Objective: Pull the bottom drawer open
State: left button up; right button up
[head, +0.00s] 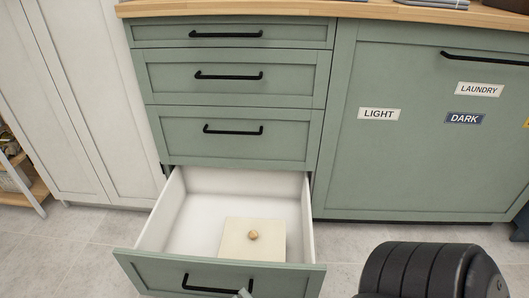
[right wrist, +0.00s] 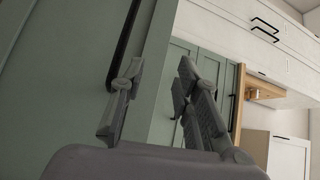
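The green bottom drawer (head: 135,266) is pulled well out in the head view, showing its white inside. Its black bar handle (head: 196,288) is on the front panel, near the picture's lower edge. A grey fingertip of my right gripper (head: 243,294) just shows at the handle's right end. In the right wrist view my right gripper (right wrist: 160,95) has its two fingers spread apart. A dark handle bar (right wrist: 126,40) runs close by the left finger; I cannot tell whether they touch. My left gripper is not in view.
A pale square board with a round knob (head: 253,236) lies in the drawer. Three closed drawers (head: 232,82) are above. A closed green panel (head: 420,165) labelled LIGHT, LAUNDRY and DARK is to the right. White cabinet doors (head: 75,100) stand left. The tiled floor (head: 60,250) is clear at left.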

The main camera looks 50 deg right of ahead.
jog(key=s+f, duration=0.1)
jog(key=s, duration=0.5)
jog(key=shift+s+a, duration=0.25)
dwell(0.4)
